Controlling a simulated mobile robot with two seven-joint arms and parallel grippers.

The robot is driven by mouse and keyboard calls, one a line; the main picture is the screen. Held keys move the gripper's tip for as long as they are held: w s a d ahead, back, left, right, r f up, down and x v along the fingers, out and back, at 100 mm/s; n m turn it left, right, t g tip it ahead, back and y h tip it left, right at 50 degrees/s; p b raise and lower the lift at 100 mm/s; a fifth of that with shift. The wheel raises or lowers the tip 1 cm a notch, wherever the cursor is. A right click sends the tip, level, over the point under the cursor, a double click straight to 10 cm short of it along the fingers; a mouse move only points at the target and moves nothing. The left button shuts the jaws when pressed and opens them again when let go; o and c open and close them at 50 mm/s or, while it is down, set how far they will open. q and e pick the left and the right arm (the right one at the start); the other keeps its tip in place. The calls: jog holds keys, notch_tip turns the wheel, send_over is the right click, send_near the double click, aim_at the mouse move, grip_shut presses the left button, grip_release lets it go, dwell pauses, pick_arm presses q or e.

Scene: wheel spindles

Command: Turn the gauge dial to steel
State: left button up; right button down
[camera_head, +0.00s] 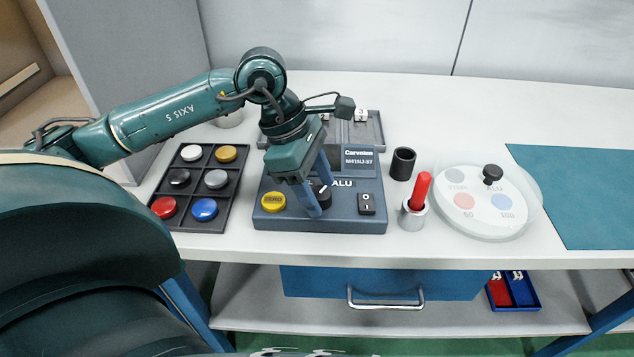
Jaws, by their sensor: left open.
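The gauge (350,216) is a dark blue-grey box on the table, with a plate reading "Carvolen". Its black dial (323,196) sits on the sloped front. The label "ALU" shows right of the dial; the label to its left is mostly hidden by my gripper, with only an "L" showing. My left gripper (318,200) is open, pointing down, with its two blue fingers around the dial. I cannot tell whether the fingers touch it. The dial's pointer direction is hard to read. My right gripper is not in view.
Left of the gauge is a tray (235,187) of coloured caps. On the gauge are a yellow ZERO button (273,202) and a rocker switch (366,203). To the right stand a black cup (402,163), a red-handled tool (421,190) in a metal holder and a round white plate (470,228).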

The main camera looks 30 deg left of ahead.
pick_arm(q)
jog(key=shift+c, duration=0.2)
jog(key=c, duration=0.9)
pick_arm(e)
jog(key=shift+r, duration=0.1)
